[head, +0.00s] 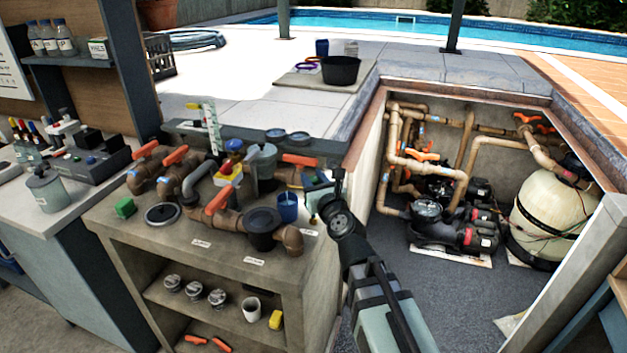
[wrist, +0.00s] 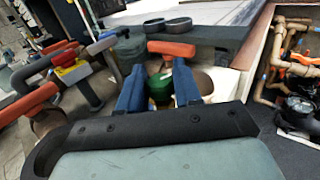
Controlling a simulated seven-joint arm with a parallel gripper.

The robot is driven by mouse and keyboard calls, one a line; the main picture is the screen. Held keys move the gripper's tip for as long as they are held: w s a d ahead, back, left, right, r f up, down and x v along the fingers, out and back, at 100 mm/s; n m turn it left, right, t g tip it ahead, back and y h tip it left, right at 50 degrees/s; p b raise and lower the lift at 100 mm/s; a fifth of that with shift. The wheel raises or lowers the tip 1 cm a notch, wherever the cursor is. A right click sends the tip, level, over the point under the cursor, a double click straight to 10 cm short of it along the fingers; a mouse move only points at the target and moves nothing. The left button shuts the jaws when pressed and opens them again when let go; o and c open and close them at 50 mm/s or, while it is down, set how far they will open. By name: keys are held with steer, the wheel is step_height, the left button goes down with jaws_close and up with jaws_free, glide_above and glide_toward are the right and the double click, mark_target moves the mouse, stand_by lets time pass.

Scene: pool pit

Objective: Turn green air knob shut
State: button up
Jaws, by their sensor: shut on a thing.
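The green air knob (wrist: 159,88) shows in the wrist view between the two blue fingers of my gripper (wrist: 160,80). The fingers are on either side of it, shut on it, and cover its sides. An orange handle (wrist: 171,49) lies just beyond it. In the head view my gripper (head: 322,190) is at the right end of the counter, beside the blue cup (head: 288,207). The knob is hard to make out there behind the gripper, and its turn angle cannot be told.
Pipes with orange valve handles (head: 218,199) crowd the counter (head: 200,240) to the left. The pit with pumps (head: 430,215) and a cream tank (head: 548,222) is to the right. Two dark round dishes (wrist: 166,25) lie on the ledge behind.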

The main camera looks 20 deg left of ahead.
mark_target(314, 178)
steer(key=shift+w+r, duration=0.1)
steer(key=shift+r, duration=0.05)
steer(key=o, duration=0.9)
steer(key=shift+r, duration=4.95)
steer(key=shift+o, duration=0.2)
